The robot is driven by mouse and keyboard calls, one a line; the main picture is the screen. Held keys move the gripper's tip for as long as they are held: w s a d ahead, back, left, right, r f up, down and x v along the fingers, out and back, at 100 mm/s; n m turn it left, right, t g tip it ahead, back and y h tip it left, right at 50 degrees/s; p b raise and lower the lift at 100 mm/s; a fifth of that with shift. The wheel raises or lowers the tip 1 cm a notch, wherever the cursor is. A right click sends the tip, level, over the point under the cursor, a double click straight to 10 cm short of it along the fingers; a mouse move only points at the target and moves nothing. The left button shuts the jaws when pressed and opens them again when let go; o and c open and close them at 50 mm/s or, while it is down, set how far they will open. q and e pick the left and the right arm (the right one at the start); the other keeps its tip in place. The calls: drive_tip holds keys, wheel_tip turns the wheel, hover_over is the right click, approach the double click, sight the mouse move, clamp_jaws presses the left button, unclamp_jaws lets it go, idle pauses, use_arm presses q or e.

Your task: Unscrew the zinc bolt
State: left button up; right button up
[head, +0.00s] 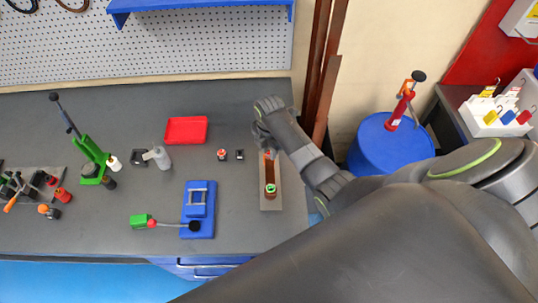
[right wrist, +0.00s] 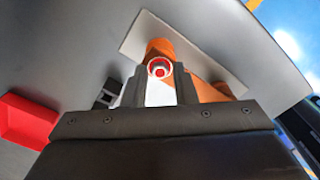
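My right gripper (head: 268,145) points down over the far end of a narrow plate on the bench. The plate (head: 270,207) carries a brown-orange bar and a green-and-red fitting (head: 270,190) near its front end. In the right wrist view the fingers (right wrist: 160,75) stand on either side of a small round piece (right wrist: 159,68), pale-rimmed with a red centre, in front of an orange part. I cannot tell whether they touch it. I cannot tell for sure that this piece is the zinc bolt. My left gripper is out of view.
A small red-topped part (head: 222,154) and a small dark part (head: 239,155) stand left of the plate. A red tray (head: 186,130), a blue fixture (head: 199,210) and a green lever tool (head: 92,160) are farther left. A blue drum (head: 390,150) stands right.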

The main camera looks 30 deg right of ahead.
drive_tip(key=m, duration=0.4)
drive_tip(key=shift+m, duration=0.3)
drive_tip(key=shift+m, duration=0.9)
drive_tip(key=m, duration=0.3)
drive_tip(key=shift+m, duration=0.4)
drive_tip(key=shift+m, duration=0.7)
drive_tip(key=m, duration=0.4)
